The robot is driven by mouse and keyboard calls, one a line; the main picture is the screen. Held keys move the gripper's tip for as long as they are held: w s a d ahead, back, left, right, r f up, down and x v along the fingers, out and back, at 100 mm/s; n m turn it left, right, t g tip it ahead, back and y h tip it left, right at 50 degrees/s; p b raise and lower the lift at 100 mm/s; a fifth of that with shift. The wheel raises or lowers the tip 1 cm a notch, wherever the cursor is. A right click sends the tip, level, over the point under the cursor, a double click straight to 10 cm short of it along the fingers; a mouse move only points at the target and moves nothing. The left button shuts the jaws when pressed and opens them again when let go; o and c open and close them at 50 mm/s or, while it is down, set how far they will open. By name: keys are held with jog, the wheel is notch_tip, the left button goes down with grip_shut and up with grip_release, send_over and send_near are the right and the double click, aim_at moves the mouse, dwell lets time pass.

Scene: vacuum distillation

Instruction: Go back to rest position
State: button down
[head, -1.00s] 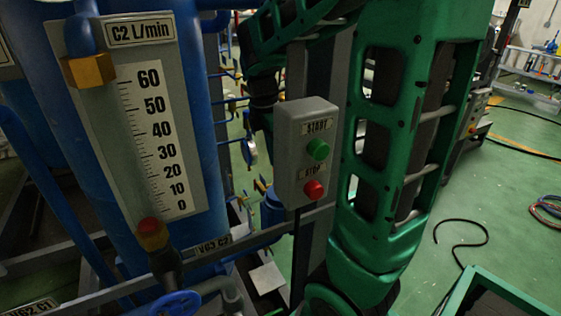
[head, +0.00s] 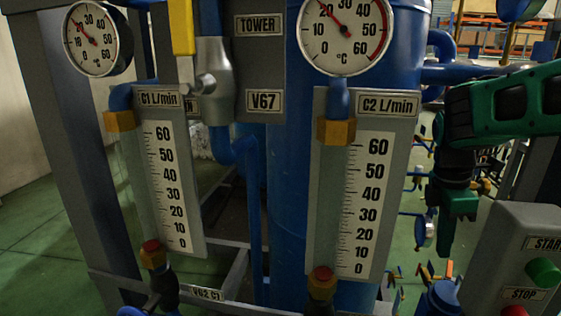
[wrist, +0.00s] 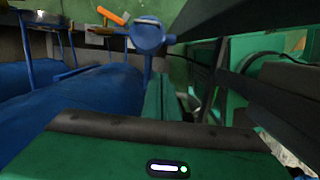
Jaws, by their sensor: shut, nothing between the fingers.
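My gripper (head: 446,235) hangs pointing down at the right of the head view, beyond the start/stop box and to the right of the C2 flow meter. It is green and shut, with nothing held. In the wrist view my shut green fingers (wrist: 162,105) extend away from the camera, with a blue valve-like part (wrist: 148,36) beyond them. My green forearm runs off the right edge of the head view. The grey start/stop box (head: 516,262) has a green button (head: 543,272) and a red button (head: 514,311), partly cut off by the frame.
The C1 flow meter (head: 172,185) and C2 flow meter (head: 367,200) stand before blue columns. Two round dials (head: 93,40) and (head: 343,30) sit above them. Blue pipes and small valves lie around my gripper. Green floor (head: 50,225) shows at the left.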

jog(key=d+f, duration=0.3)
jog(key=w+d+f, duration=0.1)
jog(key=d+f, duration=0.2)
jog(key=d, duration=0.1)
jog(key=d+f, duration=0.3)
jog(key=d, duration=0.1)
jog(key=shift+w+d+f, duration=0.1)
jog(key=shift+w+f, duration=0.05)
jog(key=shift+w, duration=0.15)
jog(key=shift+f, duration=0.65)
